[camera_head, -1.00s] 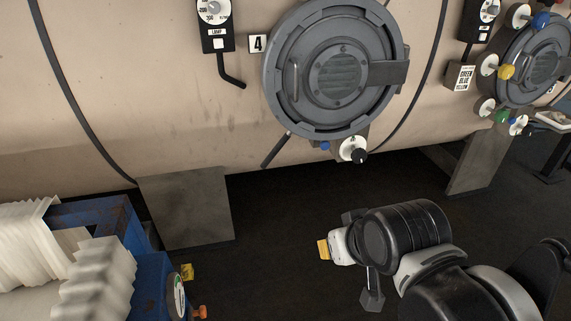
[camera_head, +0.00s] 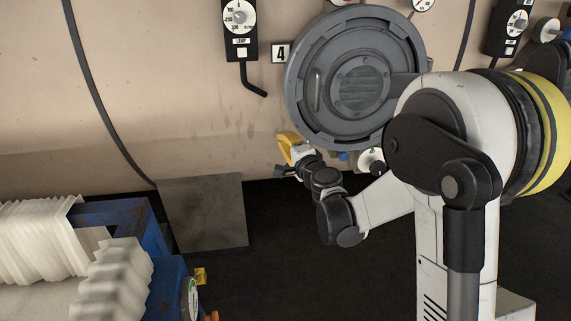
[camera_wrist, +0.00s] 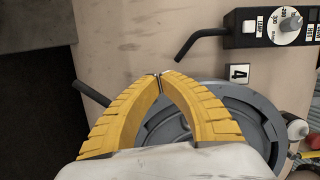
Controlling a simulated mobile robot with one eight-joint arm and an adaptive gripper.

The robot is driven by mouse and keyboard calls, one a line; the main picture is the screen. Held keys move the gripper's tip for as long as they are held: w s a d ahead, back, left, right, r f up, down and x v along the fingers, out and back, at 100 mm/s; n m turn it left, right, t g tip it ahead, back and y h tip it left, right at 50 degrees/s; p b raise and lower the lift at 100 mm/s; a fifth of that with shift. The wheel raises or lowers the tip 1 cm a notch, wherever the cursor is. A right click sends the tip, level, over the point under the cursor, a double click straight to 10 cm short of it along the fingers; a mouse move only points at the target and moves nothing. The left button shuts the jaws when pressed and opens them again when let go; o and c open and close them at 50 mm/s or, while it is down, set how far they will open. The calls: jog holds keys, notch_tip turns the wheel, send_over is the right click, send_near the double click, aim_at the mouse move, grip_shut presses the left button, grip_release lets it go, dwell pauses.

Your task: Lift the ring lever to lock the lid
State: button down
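The round grey lid (camera_head: 345,85) in its ring sits closed against the beige vessel, beside the number 4 plate. The ring lever is a dark rod at the lid's lower left. Its end (camera_head: 282,172) shows just below my gripper (camera_head: 283,138) in the head view; the rest is hidden. In the wrist view the lever (camera_wrist: 90,93) points away from the ring, left of my yellow fingers (camera_wrist: 160,75) and partly behind one. The fingertips meet with nothing between them. The lid (camera_wrist: 250,100) is partly covered by the fingers.
A black control box with a bent handle (camera_head: 254,85) hangs left of the lid. A white and black knob (camera_head: 371,160) is below the lid. A grey support (camera_head: 205,215) and a blue cart (camera_head: 140,235) with pale fabric stand lower left.

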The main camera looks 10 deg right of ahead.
jog(key=w+d+f+m+h, duration=0.1)
jog(key=f+m, duration=0.3)
jog(key=f, duration=0.4)
jog(key=w+d+f+m+h, duration=0.2)
jog(key=d+f+m+h, duration=0.1)
jog(key=f, duration=0.5)
jog(key=w+d+f+m+h, duration=0.1)
jog(key=d+f+m, duration=0.3)
jog(key=f, duration=0.4)
jog(key=shift+w+f+m+h, duration=0.25)
jog(key=shift+w+m+h, duration=0.15)
jog(key=shift+m, duration=0.4)
jog(key=shift+w+d, duration=0.1)
jog(key=w+d+f, duration=0.1)
jog(key=w, duration=0.9)
jog(key=a+r, duration=0.1)
jog(key=s+a+r+b, duration=0.1)
jog(key=a, duration=0.1)
jog(key=shift+r+b, duration=0.3)
jog(key=shift+r, duration=0.05)
